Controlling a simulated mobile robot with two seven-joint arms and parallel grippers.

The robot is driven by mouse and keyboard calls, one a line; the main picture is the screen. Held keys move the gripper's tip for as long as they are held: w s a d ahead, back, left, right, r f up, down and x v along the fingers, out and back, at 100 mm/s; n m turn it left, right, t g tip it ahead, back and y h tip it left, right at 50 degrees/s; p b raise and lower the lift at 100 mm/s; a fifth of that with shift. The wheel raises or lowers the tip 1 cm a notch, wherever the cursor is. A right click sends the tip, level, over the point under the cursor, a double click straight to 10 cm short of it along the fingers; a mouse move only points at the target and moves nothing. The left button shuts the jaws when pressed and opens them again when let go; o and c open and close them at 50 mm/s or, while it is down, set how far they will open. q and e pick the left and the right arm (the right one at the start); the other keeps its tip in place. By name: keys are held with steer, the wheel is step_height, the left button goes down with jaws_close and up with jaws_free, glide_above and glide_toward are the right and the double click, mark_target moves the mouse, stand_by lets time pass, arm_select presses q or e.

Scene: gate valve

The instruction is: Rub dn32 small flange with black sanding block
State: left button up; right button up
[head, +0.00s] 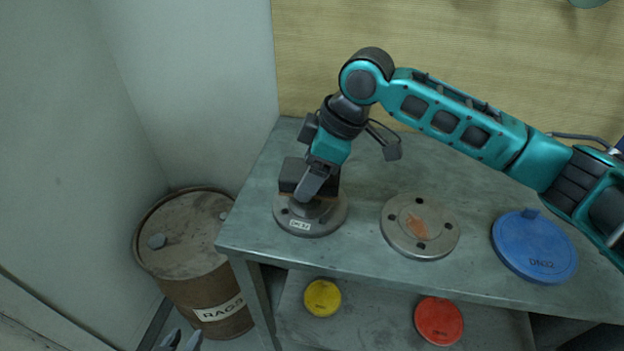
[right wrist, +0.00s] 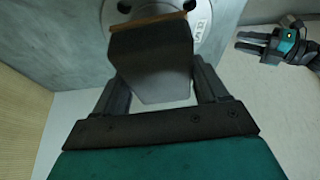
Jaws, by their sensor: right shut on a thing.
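The small flange (head: 335,215), a grey disc with a white DN32 tag, lies at the left of the bench. It also shows in the right wrist view (right wrist: 228,14). My right gripper (head: 312,186), on the arm from the right, is shut on the black sanding block (head: 292,172). The block (right wrist: 150,62) has a brown abrasive edge and sits over the flange's raised centre; whether it touches is hard to tell. My left gripper (head: 180,342) shows only its fingertips at the bottom edge. In the right wrist view (right wrist: 250,46) it is open and empty.
A second flange (head: 398,240) with an orange rust patch lies in the middle of the bench (head: 350,262). A blue DN32 cover (head: 533,245) lies at right. Yellow (head: 322,298) and red (head: 438,321) covers are on the lower shelf. A RAGS drum (head: 185,255) stands left.

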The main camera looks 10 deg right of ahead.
steer(key=shift+r, duration=1.95)
